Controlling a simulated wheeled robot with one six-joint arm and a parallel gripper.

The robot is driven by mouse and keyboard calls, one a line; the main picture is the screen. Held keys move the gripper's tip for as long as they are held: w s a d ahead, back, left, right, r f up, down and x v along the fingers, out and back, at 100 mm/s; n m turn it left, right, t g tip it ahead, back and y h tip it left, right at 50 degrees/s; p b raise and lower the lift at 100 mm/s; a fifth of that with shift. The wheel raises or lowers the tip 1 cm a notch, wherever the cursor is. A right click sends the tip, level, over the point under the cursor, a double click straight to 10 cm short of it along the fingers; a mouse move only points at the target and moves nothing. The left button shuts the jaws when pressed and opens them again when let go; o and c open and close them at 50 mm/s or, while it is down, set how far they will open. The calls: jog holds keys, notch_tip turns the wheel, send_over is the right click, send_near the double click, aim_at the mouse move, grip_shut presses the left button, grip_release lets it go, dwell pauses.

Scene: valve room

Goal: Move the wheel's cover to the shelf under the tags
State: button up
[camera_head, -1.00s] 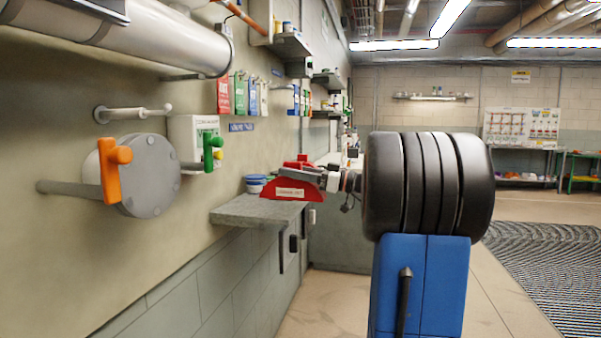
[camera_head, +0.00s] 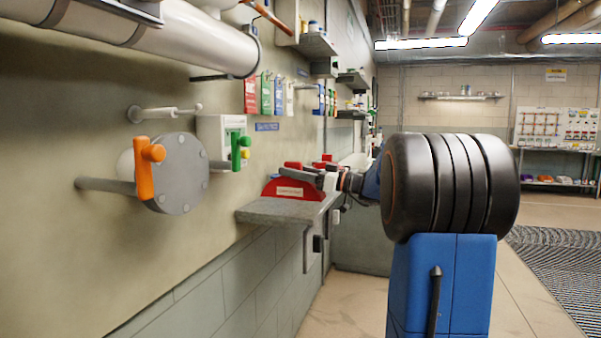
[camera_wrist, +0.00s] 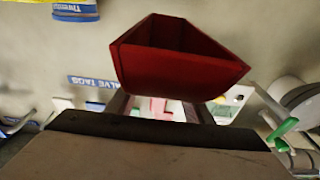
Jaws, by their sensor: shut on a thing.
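The red half-round cover (camera_head: 292,188), with a pale label on its face, is at the grey shelf (camera_head: 262,212) on the left wall. I cannot tell whether it touches the shelf top. My gripper (camera_head: 308,175) is shut on it from the right. In the wrist view the red cover (camera_wrist: 178,68) sits tilted at the fingers (camera_wrist: 160,108), and its hollow, wedge-like side shows. Red, green, blue and white tags (camera_head: 266,96) hang on the wall above the shelf. A blue "valve tags" sign (camera_head: 267,127) is below them.
A blue-and-white tub (camera_wrist: 76,10) shows at the top left of the wrist view. A grey round flange (camera_head: 183,175) with an orange handle (camera_head: 146,168) and a box with a green handle (camera_head: 237,148) stand out from the wall left of the shelf. Open floor lies at the right.

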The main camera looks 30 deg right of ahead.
jog(key=shift+x, duration=1.1)
jog(key=shift+w+a+f, duration=0.2)
jog(key=shift+w+f, duration=0.05)
jog(key=shift+f, duration=0.4)
jog(key=shift+w+a+f, duration=0.2)
jog(key=shift+w+f, duration=0.05)
jog(key=shift+f, duration=0.4)
jog(key=shift+w+a+f, duration=0.2)
jog(key=shift+w+f, duration=0.05)
jog(key=shift+f, duration=0.35)
jog(key=o, duration=1.2)
jog(key=shift+o, duration=0.2)
jog(key=shift+s+d, duration=0.1)
jog(key=v, duration=1.7)
jog(key=shift+s, duration=0.1)
